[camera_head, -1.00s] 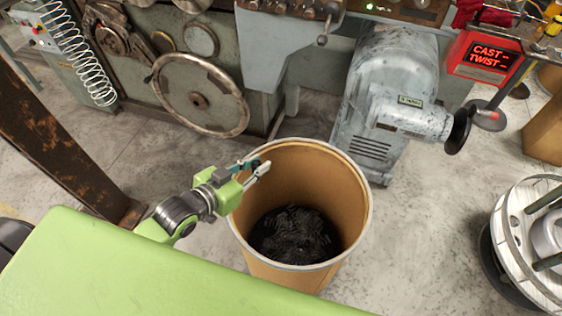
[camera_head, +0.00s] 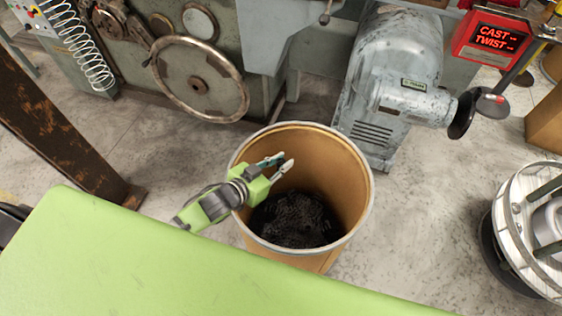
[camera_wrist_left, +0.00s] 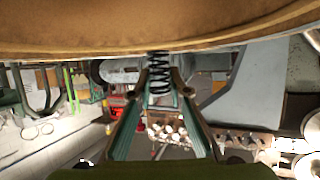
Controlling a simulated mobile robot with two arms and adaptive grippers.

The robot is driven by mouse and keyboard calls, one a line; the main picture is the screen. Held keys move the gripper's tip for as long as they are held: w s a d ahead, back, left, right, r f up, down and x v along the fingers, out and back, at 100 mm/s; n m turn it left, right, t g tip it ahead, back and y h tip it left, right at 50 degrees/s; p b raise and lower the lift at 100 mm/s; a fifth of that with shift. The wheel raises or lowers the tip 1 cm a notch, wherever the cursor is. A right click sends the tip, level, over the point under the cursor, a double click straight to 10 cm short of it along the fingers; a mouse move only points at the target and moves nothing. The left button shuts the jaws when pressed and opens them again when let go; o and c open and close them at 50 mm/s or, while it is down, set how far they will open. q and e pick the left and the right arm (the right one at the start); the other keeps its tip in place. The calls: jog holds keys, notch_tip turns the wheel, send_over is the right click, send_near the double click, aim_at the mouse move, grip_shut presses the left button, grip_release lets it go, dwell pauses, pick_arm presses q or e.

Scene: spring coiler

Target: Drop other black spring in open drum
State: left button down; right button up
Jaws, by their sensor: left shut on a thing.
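The open drum (camera_head: 270,261) is a brown fibre drum with a grey rim. Black springs (camera_head: 293,220) lie piled in its bottom. My left gripper (camera_head: 281,164) is over the drum's opening, inside the left part of the rim in the head view. In the left wrist view it is shut on a black spring (camera_wrist_left: 159,70), held between the fingertips. The drum's brown wall (camera_wrist_left: 150,28) fills the top of that view, close to the spring's end. The held spring is hard to make out in the head view. My right gripper is not in view.
A grey motor housing (camera_head: 395,75) stands behind the drum to the right. A machine with a large handwheel (camera_head: 198,82) is behind to the left. A rusty beam (camera_head: 65,120) stands at left, a reel (camera_head: 535,225) at right. Floor between drum and reel is clear.

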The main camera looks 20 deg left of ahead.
pick_arm(q)
jog(key=shift+f, duration=0.55)
jog(key=shift+r, duration=0.1)
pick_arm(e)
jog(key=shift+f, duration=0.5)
pick_arm(q)
jog(key=c, duration=1.8)
grip_release()
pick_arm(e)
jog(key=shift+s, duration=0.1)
pick_arm(q)
jog(key=shift+s, duration=0.1)
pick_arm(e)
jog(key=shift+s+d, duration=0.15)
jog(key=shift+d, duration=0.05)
pick_arm(q)
jog(key=v, duration=1.2)
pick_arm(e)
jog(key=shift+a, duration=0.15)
